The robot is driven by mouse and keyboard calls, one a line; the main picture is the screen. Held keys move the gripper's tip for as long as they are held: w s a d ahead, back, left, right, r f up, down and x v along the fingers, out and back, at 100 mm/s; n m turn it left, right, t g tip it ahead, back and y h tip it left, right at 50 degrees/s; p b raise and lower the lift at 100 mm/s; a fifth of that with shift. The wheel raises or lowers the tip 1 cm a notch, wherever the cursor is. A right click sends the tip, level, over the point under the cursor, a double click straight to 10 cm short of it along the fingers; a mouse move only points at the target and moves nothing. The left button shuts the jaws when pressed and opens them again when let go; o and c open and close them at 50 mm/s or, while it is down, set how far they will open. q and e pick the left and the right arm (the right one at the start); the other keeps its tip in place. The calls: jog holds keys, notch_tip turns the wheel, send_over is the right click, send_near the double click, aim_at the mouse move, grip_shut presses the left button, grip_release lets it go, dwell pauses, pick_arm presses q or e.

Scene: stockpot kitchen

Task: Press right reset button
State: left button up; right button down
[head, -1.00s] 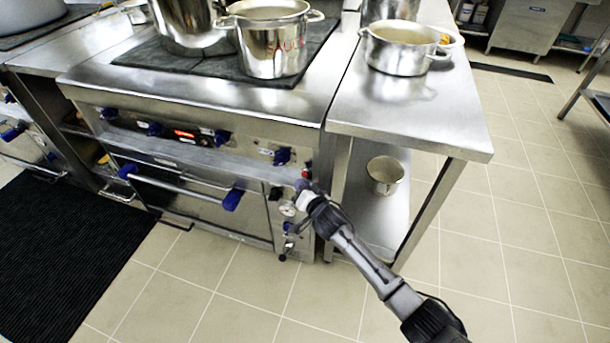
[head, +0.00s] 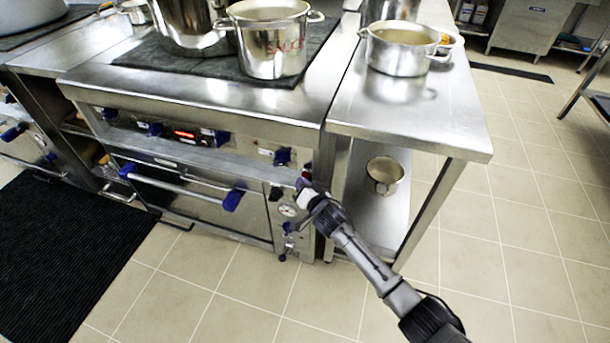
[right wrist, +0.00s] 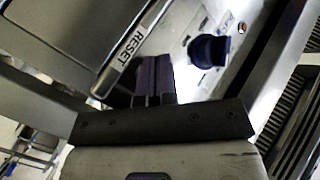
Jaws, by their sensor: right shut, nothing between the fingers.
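My right gripper (head: 302,187) is shut and empty at the right end of the stove front, just in front of the control panel. A small red part (head: 306,172) shows right at its fingertips; I cannot tell whether they touch. In the right wrist view the closed dark fingers (right wrist: 152,78) point at the panel beside a white label reading RESET (right wrist: 130,48). The reset button itself is not clearly visible there and may be behind the fingers. My left gripper is not in view.
A blue knob (right wrist: 208,50) sits close to the fingers on the panel. A round gauge (head: 287,210) is just below the gripper. The oven handle (head: 180,185) juts out to the left. A steel side table (head: 410,125) stands to the right.

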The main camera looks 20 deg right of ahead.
jog(key=shift+w+d, duration=0.1)
jog(key=shift+d, duration=0.05)
dwell(0.6)
jog(key=shift+w+d, duration=0.2)
jog(key=shift+w, duration=0.05)
dwell(0.8)
jog(key=shift+f, duration=0.1)
jog(key=shift+s+a+r+p, duration=0.15)
jog(key=shift+r+p, duration=0.1)
jog(key=shift+p, duration=0.15)
jog(key=shift+s, duration=0.15)
jog(key=shift+s+f+p, duration=0.1)
jog(key=shift+s+p, duration=0.2)
jog(key=shift+s, duration=0.05)
